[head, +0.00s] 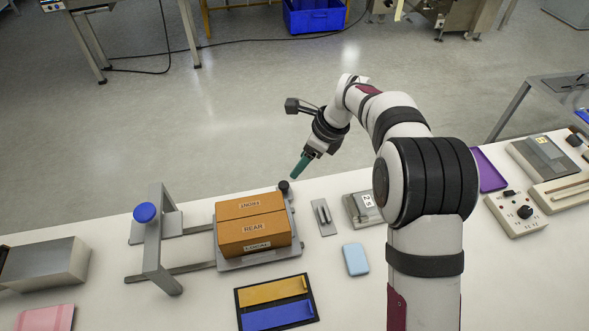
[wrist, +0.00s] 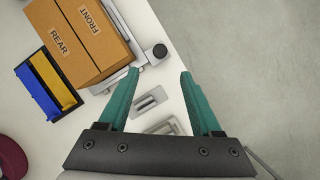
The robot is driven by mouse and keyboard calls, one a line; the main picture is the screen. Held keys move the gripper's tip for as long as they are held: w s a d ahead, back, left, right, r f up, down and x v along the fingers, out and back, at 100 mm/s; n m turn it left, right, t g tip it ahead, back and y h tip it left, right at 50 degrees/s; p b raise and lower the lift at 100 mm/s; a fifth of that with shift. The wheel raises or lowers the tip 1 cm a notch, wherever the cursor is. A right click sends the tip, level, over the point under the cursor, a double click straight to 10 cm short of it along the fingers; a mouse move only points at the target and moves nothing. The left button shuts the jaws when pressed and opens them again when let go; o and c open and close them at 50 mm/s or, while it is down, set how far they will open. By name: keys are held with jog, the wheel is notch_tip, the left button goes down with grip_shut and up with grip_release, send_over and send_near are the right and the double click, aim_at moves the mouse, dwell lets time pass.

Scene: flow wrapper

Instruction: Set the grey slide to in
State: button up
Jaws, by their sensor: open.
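A grey metal tray on rails (head: 268,258) carries a brown box and has a black round knob (head: 284,187) at its far right corner. The knob also shows in the wrist view (wrist: 159,51), just beyond the fingertips. A small grey plate with a raised long piece (head: 322,216) lies right of the tray; it also shows between my fingers in the wrist view (wrist: 149,102). No label shows which part is the grey slide. My gripper (head: 299,168), with green fingers, is open and empty above the bench's far edge, near the knob. In the wrist view its fingertips (wrist: 159,72) stand wide apart.
The brown box (head: 255,230) sits on the tray. A frame with a blue knob (head: 145,212) stands left. A yellow and blue panel (head: 276,302), a light blue block (head: 355,259) and a labelled grey box (head: 362,209) lie nearby. Open floor lies beyond the bench.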

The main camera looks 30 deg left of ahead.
aim_at(284, 185)
jog(key=x, duration=1)
jog(key=shift+f, duration=0.3)
jog(key=shift+c, duration=0.3)
grip_shut()
dwell(0.5)
